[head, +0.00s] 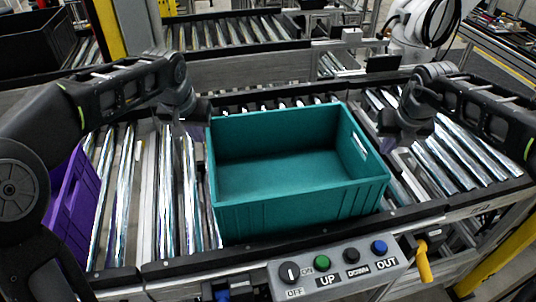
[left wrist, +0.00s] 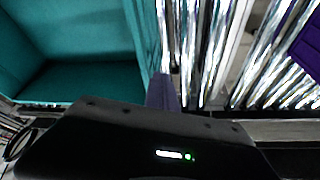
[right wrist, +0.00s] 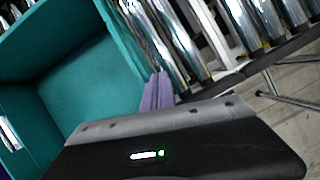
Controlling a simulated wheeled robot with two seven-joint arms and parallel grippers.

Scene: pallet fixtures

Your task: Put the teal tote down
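The teal tote (head: 300,215) is upright and empty, over the roller conveyor in the middle of the head view. Its inside also shows in the left wrist view (left wrist: 70,45) and right wrist view (right wrist: 75,60). I cannot tell whether its base touches the rollers. My left gripper (head: 193,125) is beside its left wall; its purple fingers (left wrist: 163,92) look close together outside the wall. My right gripper (head: 392,140) is beside the right wall with its slot; its fingers (right wrist: 157,92) look together there too. Contact with the walls is unclear.
A purple tote (head: 70,195) stands at the left on the conveyor. A control panel (head: 338,272) with a knob and buttons is at the front edge. Bare rollers (head: 455,150) lie right of the teal tote. A black bin (head: 35,40) is at the back left.

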